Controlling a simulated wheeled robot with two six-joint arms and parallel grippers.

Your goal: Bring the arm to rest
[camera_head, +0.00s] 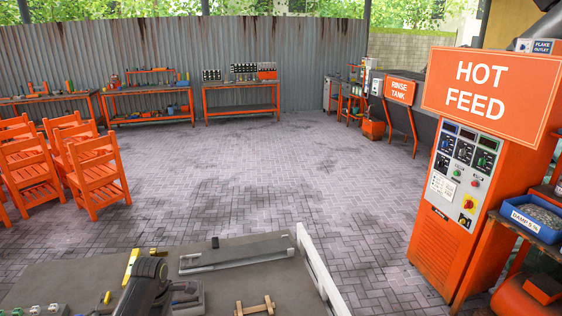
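A dark jointed arm part (146,284), which looks like mine, rises from the bottom edge, left of centre, over the grey worktop (90,278). A small dark piece beside it on its right could be a gripper or a fixture on the worktop; I cannot tell which. No fingertips are clear, and I see nothing held. My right arm and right gripper are not in view.
On the worktop are a long grey bar (236,254), a small wooden piece (254,306), a yellow level (131,265) and a pale rail (318,272). An orange hot feed machine (450,215) stands right. Orange chairs (97,178) stand left. The paved floor (270,170) between is clear.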

